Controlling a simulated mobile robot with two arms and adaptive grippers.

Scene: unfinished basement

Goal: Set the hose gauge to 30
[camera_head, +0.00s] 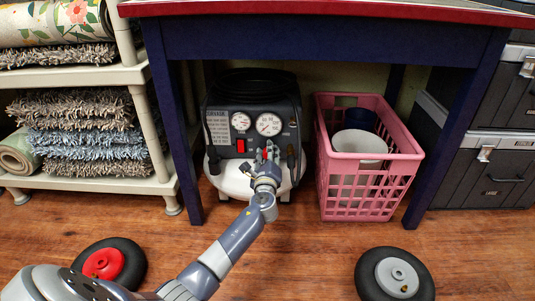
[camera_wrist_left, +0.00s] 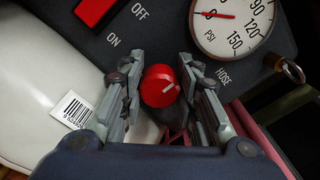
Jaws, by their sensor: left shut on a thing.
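The air compressor (camera_head: 222,178) stands under the blue table, its dark panel carrying two round gauges. The right one, the hose gauge (camera_head: 269,124), shows partly in the wrist view (camera_wrist_left: 232,16), cut off by the top edge, with "HOSE" beside it. Its red needle points left there; 90, 120 and 150 lie on the other side, and the number at the needle tip is not legible. A red knob (camera_wrist_left: 159,84) with a pale line mark sits below the gauge. My left gripper (camera_head: 267,158) is shut on this knob, one finger on each side. My right gripper is not in view.
A pink crate (camera_head: 370,205) with white and blue containers stands close right of the compressor. Blue table legs (camera_head: 176,130) flank both. A rug shelf (camera_head: 95,182) is at left, dark toolboxes (camera_head: 483,178) at right. Two wheels (camera_head: 128,262) (camera_head: 367,275) lie on the floor in front.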

